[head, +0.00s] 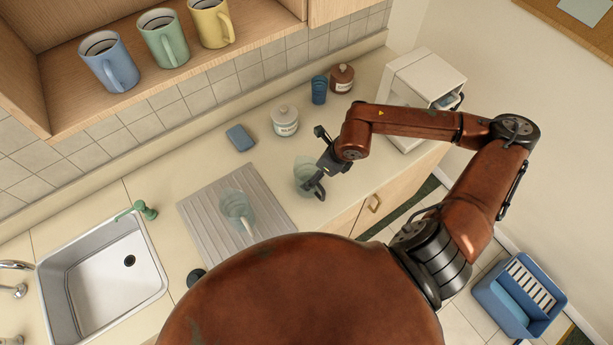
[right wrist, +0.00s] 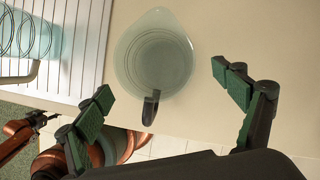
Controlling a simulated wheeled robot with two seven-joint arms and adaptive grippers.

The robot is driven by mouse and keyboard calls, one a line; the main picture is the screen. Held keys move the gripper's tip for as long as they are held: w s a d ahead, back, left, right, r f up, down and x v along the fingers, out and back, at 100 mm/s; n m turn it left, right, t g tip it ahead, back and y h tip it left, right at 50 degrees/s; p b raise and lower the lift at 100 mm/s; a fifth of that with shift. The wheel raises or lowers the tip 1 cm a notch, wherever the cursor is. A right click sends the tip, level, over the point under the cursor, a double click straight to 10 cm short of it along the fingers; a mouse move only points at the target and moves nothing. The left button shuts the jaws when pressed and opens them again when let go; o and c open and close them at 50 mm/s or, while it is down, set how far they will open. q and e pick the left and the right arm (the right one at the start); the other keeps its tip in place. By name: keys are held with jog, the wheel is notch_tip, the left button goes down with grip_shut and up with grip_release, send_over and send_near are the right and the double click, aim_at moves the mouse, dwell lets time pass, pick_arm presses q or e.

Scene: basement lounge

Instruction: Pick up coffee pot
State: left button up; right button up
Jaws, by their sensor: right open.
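The coffee pot (head: 301,172) is clear glass with a dark handle and stands upright on the beige counter, right of the draining board. In the right wrist view the pot (right wrist: 155,62) is seen from above, its black handle pointing toward my gripper. My right gripper (head: 319,162) is at the pot's right side. Its green-padded fingers are apart with nothing held, and the handle lies in line with the gap between them (right wrist: 165,97). At the lower left of the right wrist view, a reddish arm with a dark end appears to be my left one; its jaws are unclear.
Another glass vessel (head: 237,208) with a pale handle stands on the ridged draining board (head: 200,205). A white canister (head: 285,122), blue sponge (head: 240,138), blue cup (head: 319,90), brown jar (head: 342,78) and white appliance (head: 425,75) stand behind. The sink (head: 100,275) is left.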

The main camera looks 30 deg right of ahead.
jog(key=p+x, duration=0.1)
jog(key=x, duration=0.5)
jog(key=shift+s+f+p, duration=0.15)
jog(key=shift+s+p, duration=0.05)
jog(key=shift+p, duration=0.2)
jog(key=shift+w+a+f, duration=0.1)
jog(key=shift+f, duration=0.2)
jog(key=shift+c, duration=0.2)
jog(key=c, duration=0.9)
pick_arm(q)
jog(key=shift+s+r, duration=0.85)
pick_arm(e)
jog(key=c, duration=0.5)
